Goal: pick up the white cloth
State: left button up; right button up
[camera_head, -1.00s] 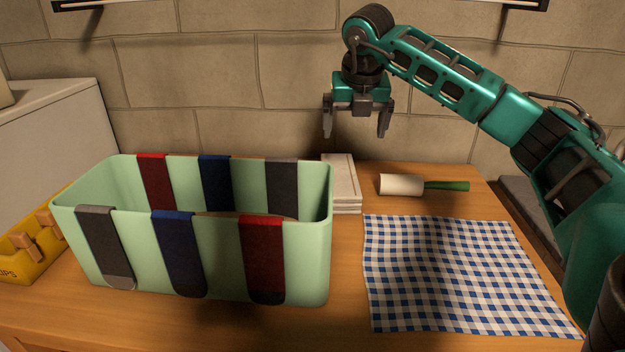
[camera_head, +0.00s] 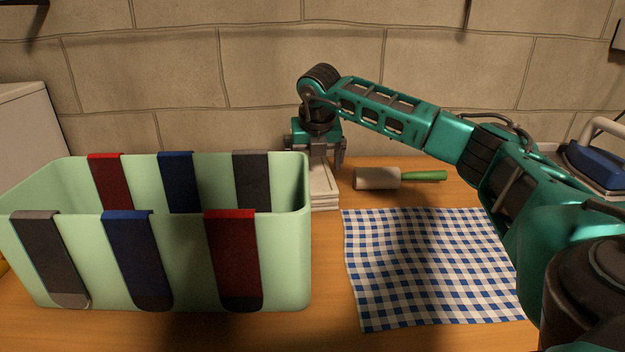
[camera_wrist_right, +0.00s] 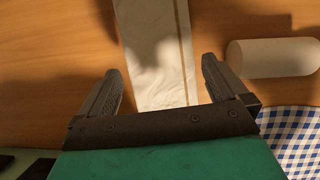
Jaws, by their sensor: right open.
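The white cloth (camera_head: 325,196) is a folded flat stack on the wooden table, just right of the green bin. In the right wrist view the cloth (camera_wrist_right: 155,45) shows a tan stripe along one side and lies between and beyond the fingers. My right gripper (camera_head: 318,157) is open and empty, pointing down over the far part of the cloth. In the right wrist view the gripper (camera_wrist_right: 161,72) has its fingers spread wider than the cloth. I cannot tell whether the fingertips touch anything. My left gripper is not in view.
The pale green bin (camera_head: 280,260) with socks over its rims stands close on the left. A white roller (camera_head: 377,179) with a green handle lies right of the cloth. A blue checked cloth (camera_head: 430,265) lies in front. A blue iron (camera_head: 600,165) stands far right.

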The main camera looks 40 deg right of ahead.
aim_at(313, 169)
jog(key=x, duration=0.3)
jog(key=shift+w+d+f, duration=0.1)
jog(key=shift+w, duration=0.05)
jog(key=shift+c, duration=0.2)
jog(key=c, duration=0.7)
jog(key=shift+c, duration=0.8)
